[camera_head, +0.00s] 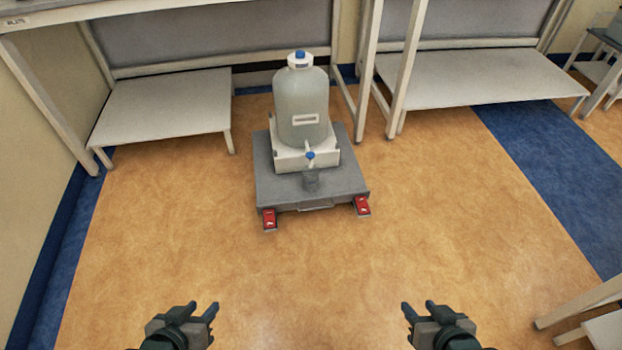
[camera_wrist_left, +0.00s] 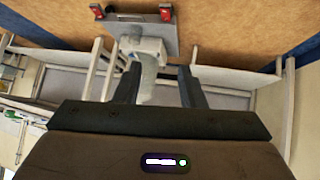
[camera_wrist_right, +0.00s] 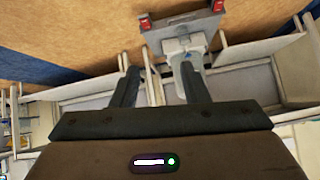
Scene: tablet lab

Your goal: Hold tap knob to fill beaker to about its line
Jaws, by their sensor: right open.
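A translucent carboy (camera_head: 302,105) with a blue-topped white cap stands upright on a white block on a grey platform (camera_head: 270,192). Its tap with a blue knob (camera_head: 310,155) faces me. My left gripper (camera_head: 210,309) is open and empty at the bottom left, well short of the platform. My right gripper (camera_head: 416,307) is open and empty at the bottom right, also apart from everything. The carboy shows upside down in the left wrist view (camera_wrist_left: 148,75).
Two red feet (camera_head: 269,218) (camera_head: 362,206) stick out at the platform's front corners. White benches with low shelves stand behind at left (camera_head: 165,105) and right (camera_head: 470,78). Another white frame (camera_head: 590,305) is at the lower right. The orange floor before the platform is clear.

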